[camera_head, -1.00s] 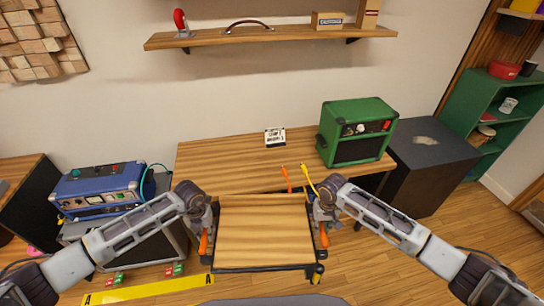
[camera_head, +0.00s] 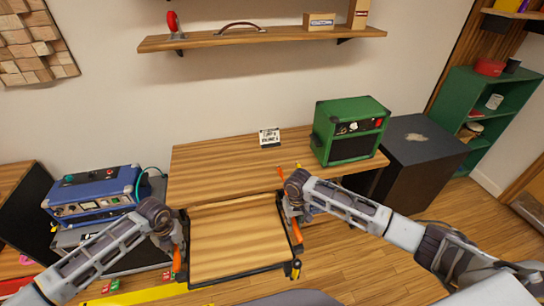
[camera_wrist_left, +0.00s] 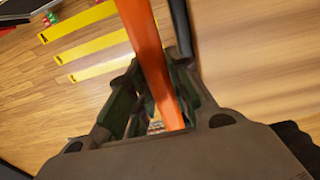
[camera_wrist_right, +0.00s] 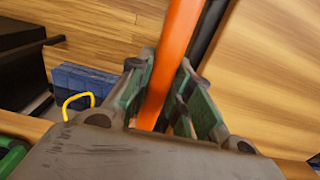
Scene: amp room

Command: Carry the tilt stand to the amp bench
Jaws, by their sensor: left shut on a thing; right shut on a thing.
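The tilt stand (camera_head: 236,240) is a wooden board in a dark frame with orange handles on its left and right sides. In the head view it is held between my two grippers, just in front of the amp bench (camera_head: 215,169), a wooden table against the wall. My left gripper (camera_head: 176,248) is shut on the left orange handle (camera_wrist_left: 146,45). My right gripper (camera_head: 289,212) is shut on the right orange handle (camera_wrist_right: 177,45). The stand's far edge overlaps the bench's front edge in the head view; I cannot tell whether they touch.
A green amp (camera_head: 349,131) stands at the bench's right end and a small card (camera_head: 269,138) at its back. A blue unit (camera_head: 93,196) sits on a dark cabinet at left. A black box (camera_head: 420,150) stands right. The bench's left and middle are clear.

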